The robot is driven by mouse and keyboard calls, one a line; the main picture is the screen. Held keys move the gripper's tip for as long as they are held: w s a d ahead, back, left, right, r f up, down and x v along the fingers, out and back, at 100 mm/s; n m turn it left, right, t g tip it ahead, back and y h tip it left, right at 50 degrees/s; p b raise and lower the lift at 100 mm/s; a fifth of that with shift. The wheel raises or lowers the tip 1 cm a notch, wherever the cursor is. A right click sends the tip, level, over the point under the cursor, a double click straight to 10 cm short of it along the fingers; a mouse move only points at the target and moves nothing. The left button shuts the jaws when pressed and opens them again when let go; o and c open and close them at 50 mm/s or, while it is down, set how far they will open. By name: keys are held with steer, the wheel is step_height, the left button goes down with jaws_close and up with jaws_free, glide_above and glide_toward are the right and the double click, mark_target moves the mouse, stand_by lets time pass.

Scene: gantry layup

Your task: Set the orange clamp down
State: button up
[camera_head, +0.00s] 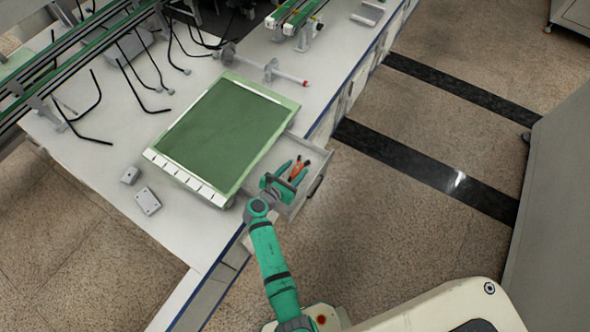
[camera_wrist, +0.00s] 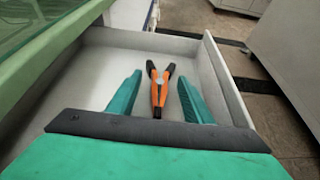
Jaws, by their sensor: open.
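The orange clamp (camera_wrist: 158,88) has black tips and lies in the open drawer (camera_wrist: 95,55). In the wrist view it sits between the two teal fingers of my gripper (camera_wrist: 158,95), with a gap on each side. My gripper is open and reaches over the drawer. In the head view the clamp (camera_head: 297,168) shows as a small orange shape in the drawer (camera_head: 290,211), beside my gripper (camera_head: 287,178). Whether the clamp lies flat on the drawer floor is hard to tell.
A green mat in a pale frame (camera_head: 290,103) lies on the white worktop (camera_head: 85,160), just left of the drawer. Two small grey boxes (camera_head: 147,201) stand left of it. A rod with a red end (camera_head: 290,78) lies behind.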

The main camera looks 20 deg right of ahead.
steer(key=v, duration=1.1)
steer(key=shift+s+a+r, duration=0.15)
steer(key=shift+s+a, duration=0.05)
steer(key=shift+a, duration=0.1)
